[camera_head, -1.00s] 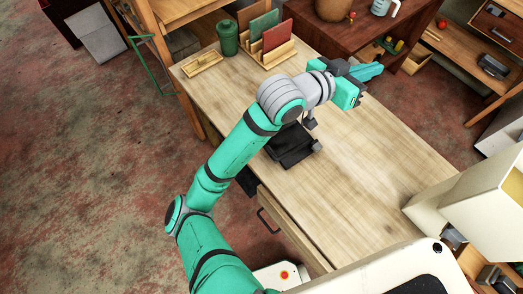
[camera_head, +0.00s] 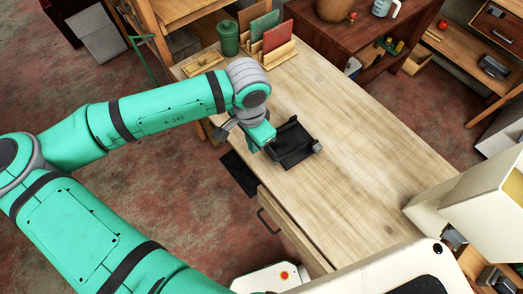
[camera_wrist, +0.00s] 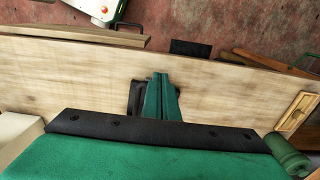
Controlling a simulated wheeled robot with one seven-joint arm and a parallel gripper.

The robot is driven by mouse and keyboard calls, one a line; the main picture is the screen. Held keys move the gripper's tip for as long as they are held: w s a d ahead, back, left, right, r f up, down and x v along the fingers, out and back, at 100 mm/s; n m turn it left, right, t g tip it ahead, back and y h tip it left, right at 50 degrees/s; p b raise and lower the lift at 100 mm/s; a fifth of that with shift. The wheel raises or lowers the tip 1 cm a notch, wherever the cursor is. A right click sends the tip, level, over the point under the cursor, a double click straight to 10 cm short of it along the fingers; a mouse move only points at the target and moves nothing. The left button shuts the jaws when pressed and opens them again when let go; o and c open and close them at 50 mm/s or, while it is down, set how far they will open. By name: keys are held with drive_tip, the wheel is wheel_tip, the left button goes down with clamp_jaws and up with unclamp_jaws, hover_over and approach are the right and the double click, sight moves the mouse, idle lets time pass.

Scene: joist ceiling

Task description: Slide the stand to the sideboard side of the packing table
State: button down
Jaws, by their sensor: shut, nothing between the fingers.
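The black stand (camera_head: 294,146) lies on the light wood packing table (camera_head: 350,150), near its left long edge. My gripper (camera_head: 268,147) is shut and empty, low at the stand's left side. I cannot tell whether it touches the stand. In the wrist view my shut teal fingers (camera_wrist: 160,98) hide most of the stand, and a dark part of it (camera_wrist: 135,98) shows beside them. The dark brown sideboard (camera_head: 340,38) stands beyond the table's right long edge, at the top of the head view.
At the table's far end are a green canister (camera_head: 228,38), a wooden rack with folders (camera_head: 268,50) and a small wooden tray (camera_head: 203,63). A cream box (camera_head: 465,205) stands at the near right. The tabletop right of the stand is clear.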

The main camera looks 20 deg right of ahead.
drive_tip(key=f, duration=0.9)
drive_tip(key=shift+a+f, duration=0.25)
drive_tip(key=shift+f, duration=0.15)
drive_tip(key=shift+w+d+f, duration=0.1)
drive_tip(key=shift+w+d, duration=0.1)
drive_tip(key=shift+d, duration=0.35)
drive_tip(key=shift+w+d, duration=0.15)
drive_tip(key=shift+d, duration=0.35)
drive_tip(key=shift+w+d, duration=0.35)
drive_tip(key=shift+d, duration=0.45)
